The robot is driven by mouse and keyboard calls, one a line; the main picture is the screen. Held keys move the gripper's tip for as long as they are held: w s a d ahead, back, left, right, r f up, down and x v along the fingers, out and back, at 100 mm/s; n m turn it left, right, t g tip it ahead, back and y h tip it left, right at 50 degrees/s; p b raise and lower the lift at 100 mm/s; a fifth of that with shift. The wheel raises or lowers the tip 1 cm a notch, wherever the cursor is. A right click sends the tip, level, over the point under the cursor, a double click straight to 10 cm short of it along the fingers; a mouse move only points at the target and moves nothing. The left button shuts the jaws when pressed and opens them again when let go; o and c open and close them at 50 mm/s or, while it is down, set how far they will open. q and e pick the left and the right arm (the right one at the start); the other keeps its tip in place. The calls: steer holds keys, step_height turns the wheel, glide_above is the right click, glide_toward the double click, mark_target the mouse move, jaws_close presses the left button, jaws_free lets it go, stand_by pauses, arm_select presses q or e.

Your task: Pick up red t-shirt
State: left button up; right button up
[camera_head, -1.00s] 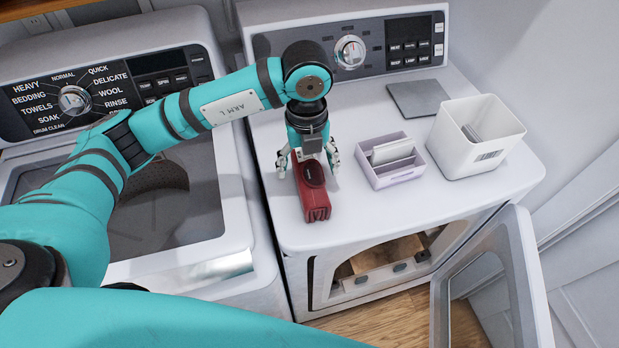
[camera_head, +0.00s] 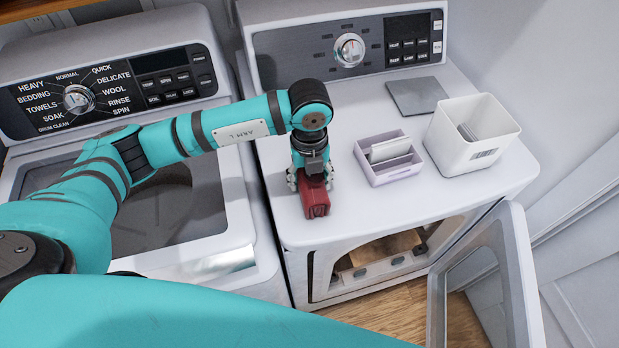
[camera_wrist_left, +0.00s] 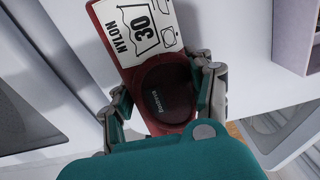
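The red t-shirt shows as a red folded block (camera_head: 317,206) on top of the right-hand machine, near its front edge. In the left wrist view the red block (camera_wrist_left: 165,105) has a dark oval on top and a white label reading NYLON and 30. My left gripper (camera_head: 311,179) is lowered over its rear part and hides that part in the head view. In the left wrist view the fingers of my left gripper (camera_wrist_left: 160,95) stand on both sides of the block, open and close to its edges. Contact is hard to tell. My right gripper is not in view.
A lilac divided box (camera_head: 389,173) and a white bin (camera_head: 470,158) stand to the right on the same top. A flat grey plate (camera_head: 417,95) lies behind them. The machine's front door (camera_head: 517,270) hangs open. The washer (camera_head: 237,215) stands at left.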

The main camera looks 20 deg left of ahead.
arm_select(q)
steer(key=c, duration=0.7)
steer(key=shift+r, duration=0.15)
